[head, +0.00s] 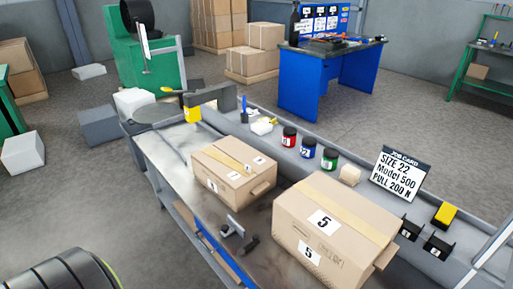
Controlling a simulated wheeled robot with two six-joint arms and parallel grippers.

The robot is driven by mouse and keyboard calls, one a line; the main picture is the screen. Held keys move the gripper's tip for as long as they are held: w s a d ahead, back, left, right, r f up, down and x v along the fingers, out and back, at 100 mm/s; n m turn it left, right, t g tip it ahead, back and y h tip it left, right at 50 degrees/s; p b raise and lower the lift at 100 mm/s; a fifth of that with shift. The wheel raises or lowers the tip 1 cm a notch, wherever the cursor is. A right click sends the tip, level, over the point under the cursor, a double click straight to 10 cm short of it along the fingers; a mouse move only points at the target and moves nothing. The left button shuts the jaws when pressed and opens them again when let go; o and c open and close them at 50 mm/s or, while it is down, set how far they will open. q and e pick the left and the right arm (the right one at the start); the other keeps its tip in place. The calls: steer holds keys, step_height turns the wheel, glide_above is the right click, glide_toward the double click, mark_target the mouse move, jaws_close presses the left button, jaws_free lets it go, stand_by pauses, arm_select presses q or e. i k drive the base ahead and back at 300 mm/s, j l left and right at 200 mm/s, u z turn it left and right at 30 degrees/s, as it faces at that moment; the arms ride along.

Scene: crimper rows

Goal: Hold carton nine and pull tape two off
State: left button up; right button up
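A smaller brown carton (228,169) stands on the bench with white labels on its top and sides; their numbers are too small to read surely. A larger carton (330,232) marked 5 stands to its right, nearer me. A pale tape strip (355,205) runs along the larger carton's top, and another strip (238,160) lies across the smaller one. I cannot tell which thing is carton nine or tape two. Neither gripper is in view.
A metal tool (233,227) lies on the bench before the smaller carton. Red (289,138), blue (308,148) and green (329,158) jars stand behind the cartons. A job card (400,175) and small black holders (438,245) are at right. The bench's front left is bare.

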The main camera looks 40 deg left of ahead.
mark_target(245, 170)
steer(key=i+j+z, duration=0.15)
steer(key=j, duration=0.65)
steer(key=i+j+z, duration=0.1)
steer(key=j, duration=0.75)
steer(key=i+j+z, duration=0.15)
steer(key=j, duration=0.7)
steer(key=k, duration=0.05)
